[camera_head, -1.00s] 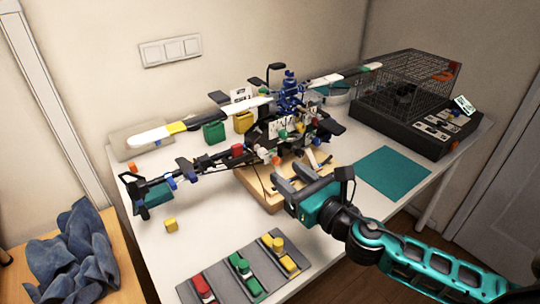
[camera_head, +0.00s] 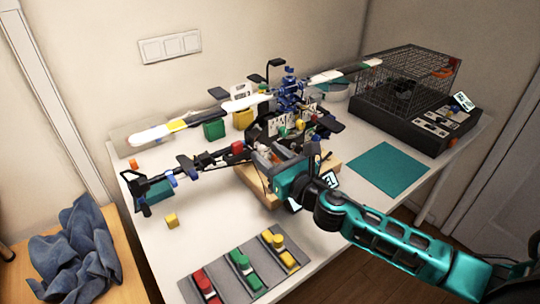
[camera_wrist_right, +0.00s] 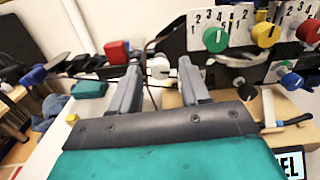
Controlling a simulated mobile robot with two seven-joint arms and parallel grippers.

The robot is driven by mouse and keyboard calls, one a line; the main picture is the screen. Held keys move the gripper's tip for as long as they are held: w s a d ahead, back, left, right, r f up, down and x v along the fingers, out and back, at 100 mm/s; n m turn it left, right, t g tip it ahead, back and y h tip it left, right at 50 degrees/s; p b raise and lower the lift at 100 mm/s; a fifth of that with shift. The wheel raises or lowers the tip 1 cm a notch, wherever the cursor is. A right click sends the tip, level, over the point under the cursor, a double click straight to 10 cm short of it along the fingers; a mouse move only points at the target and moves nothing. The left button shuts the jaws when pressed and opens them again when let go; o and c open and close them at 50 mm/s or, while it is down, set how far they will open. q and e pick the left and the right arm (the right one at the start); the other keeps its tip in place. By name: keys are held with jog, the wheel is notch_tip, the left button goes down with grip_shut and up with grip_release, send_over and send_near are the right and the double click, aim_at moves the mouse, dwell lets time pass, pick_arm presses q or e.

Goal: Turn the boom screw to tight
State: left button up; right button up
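The model helicopter (camera_head: 275,125) stands on a wooden block (camera_head: 256,188) on the white table, its dark tail boom (camera_head: 195,163) reaching left. My right gripper (camera_head: 268,154) is at the front of the helicopter's body, near the root of the boom. In the right wrist view its two grey fingers (camera_wrist_right: 158,72) are apart. A small white knob-like part (camera_wrist_right: 158,66) shows between the fingertips; I cannot tell whether they touch it, or for sure that it is the boom screw. A red block-like part (camera_wrist_right: 117,52) sits on the boom to the left. My left gripper is not in view.
Green, yellow and red dials (camera_wrist_right: 215,39) on a white numbered panel are close right of the fingers. A grey tray (camera_head: 240,268) with coloured pieces lies in front. A teal mat (camera_head: 388,170) and a wire cage (camera_head: 408,82) are at right. A yellow cube (camera_head: 171,221) stands left.

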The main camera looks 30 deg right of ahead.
grip_shut()
jog(key=shift+m, duration=0.4)
jog(key=m, duration=0.4)
jog(key=m+p, duration=0.1)
jog(key=m, duration=0.2)
jog(key=shift+m, duration=0.3)
jog(key=m+p, duration=0.1)
jog(key=m, duration=0.5)
jog(key=shift+d, duration=0.1)
jog(key=shift+m+p, duration=0.5)
jog(key=shift+m, duration=0.4)
